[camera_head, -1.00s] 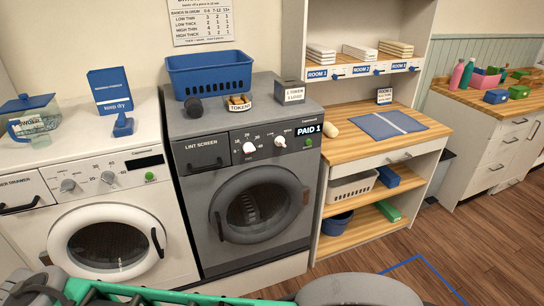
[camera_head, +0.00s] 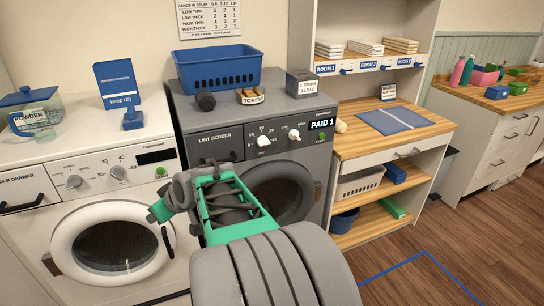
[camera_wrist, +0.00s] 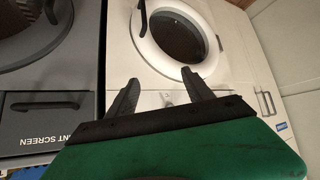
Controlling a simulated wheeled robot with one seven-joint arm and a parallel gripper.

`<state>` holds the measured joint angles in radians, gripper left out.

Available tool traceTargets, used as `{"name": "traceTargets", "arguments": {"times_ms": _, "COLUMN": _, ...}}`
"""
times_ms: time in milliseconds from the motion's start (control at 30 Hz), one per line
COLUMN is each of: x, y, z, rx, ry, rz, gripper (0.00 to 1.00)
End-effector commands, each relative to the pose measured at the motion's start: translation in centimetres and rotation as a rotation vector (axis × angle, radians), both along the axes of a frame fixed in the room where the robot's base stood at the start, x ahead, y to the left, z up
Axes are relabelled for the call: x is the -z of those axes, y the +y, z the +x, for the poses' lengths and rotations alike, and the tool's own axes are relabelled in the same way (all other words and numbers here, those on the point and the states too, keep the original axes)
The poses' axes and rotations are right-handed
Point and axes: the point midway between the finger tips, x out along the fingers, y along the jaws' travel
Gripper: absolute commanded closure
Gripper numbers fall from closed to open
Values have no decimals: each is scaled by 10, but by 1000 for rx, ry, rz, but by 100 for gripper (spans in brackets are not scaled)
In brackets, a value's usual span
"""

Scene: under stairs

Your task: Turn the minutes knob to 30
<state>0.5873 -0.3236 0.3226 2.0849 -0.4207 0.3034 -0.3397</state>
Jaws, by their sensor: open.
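The grey dryer stands in the middle of the head view, and its control panel (camera_head: 220,148) carries two white knobs. The left knob (camera_head: 263,141) has a numbered scale around it and appears to be the minutes knob; its exact setting is too small to read. The right knob (camera_head: 294,134) is by a display (camera_head: 322,123) reading PAID 1. In the wrist view my gripper (camera_wrist: 160,76) is open, with nothing between its fingers. It is tilted, with the white washer beyond it and the dryer at left. In the head view my arm hides part of the dryer door.
The white washer (camera_head: 30,240) stands left of the dryer, with its own knobs. A blue basket (camera_head: 218,72), a token bowl (camera_head: 250,97) and a small sign box (camera_head: 301,84) sit on the dryer. A wooden-topped shelf unit (camera_head: 365,145) adjoins at right. Floor at right is clear.

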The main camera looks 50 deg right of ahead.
Motion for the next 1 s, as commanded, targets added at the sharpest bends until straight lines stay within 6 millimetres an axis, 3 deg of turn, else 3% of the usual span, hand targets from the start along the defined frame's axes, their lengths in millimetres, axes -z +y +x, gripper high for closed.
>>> {"name": "traceTargets", "arguments": {"times_ms": 33, "x": 20, "y": -65, "z": 11, "rx": 61, "ry": -101, "rz": -15, "gripper": 40}}
{"name": "traceTargets", "arguments": {"times_ms": 67, "x": 19, "y": -100, "z": 15, "rx": 89, "ry": -175, "rz": -35, "gripper": 40}}
{"name": "traceTargets", "arguments": {"times_ms": 100, "x": 18, "y": -148, "z": 13, "rx": 134, "ry": -270, "rz": -66, "gripper": 40}}
{"name": "traceTargets", "arguments": {"times_ms": 167, "x": 15, "y": -217, "z": -2, "rx": 210, "ry": -404, "rz": -123, "gripper": 40}}
{"name": "traceTargets", "arguments": {"times_ms": 200, "x": 13, "y": -256, "z": -19, "rx": 262, "ry": -480, "rz": -162, "gripper": 40}}
{"name": "traceTargets", "arguments": {"times_ms": 300, "x": 5, "y": -327, "z": -65, "rx": 374, "ry": -621, "rz": -252, "gripper": 40}}
{"name": "traceTargets", "arguments": {"times_ms": 400, "x": -2, "y": -359, "z": -93, "rx": 432, "ry": -690, "rz": -303, "gripper": 40}}
{"name": "traceTargets", "arguments": {"times_ms": 467, "x": -5, "y": -366, "z": -96, "rx": 444, "ry": -705, "rz": -315, "gripper": 40}}
{"name": "traceTargets", "arguments": {"times_ms": 800, "x": -7, "y": -395, "z": -45, "rx": 442, "ry": -707, "rz": -315, "gripper": 40}}
{"name": "traceTargets", "arguments": {"times_ms": 1000, "x": -7, "y": -404, "z": -31, "rx": 444, "ry": -706, "rz": -317, "gripper": 40}}
